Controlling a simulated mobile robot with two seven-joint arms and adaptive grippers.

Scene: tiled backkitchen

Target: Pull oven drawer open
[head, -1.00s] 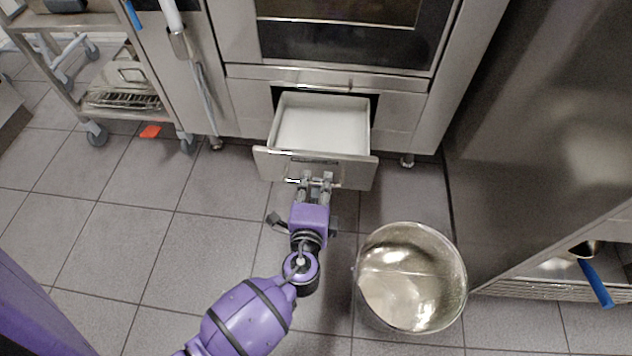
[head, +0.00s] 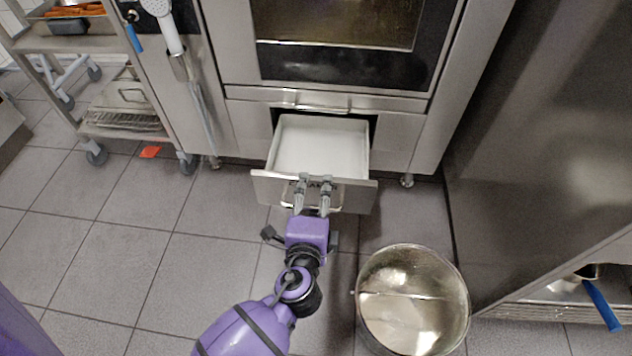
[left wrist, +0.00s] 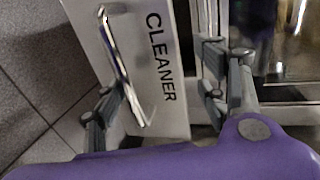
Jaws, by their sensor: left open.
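The oven drawer (head: 264,188) under the oven stands open, its white, empty-looking inside facing up. Its steel front shows in the left wrist view (left wrist: 178,60) with the word CLEANER and a bar handle (left wrist: 122,65). The handle (head: 334,207) partly shows in the head view behind my gripper. My left gripper (head: 314,182) is open at the drawer front, its fingertips by the front's upper edge. In the left wrist view its fingers (left wrist: 165,95) are spread, one beside the handle and one past the lettering. Contact with the handle cannot be told. My right gripper is not in view.
A large metal pot (head: 412,300) stands on the floor right of my left arm. A steel cabinet (head: 540,130) fills the right side. A wheeled trolley (head: 110,130) stands at the left, with an orange piece (head: 150,152) on the floor.

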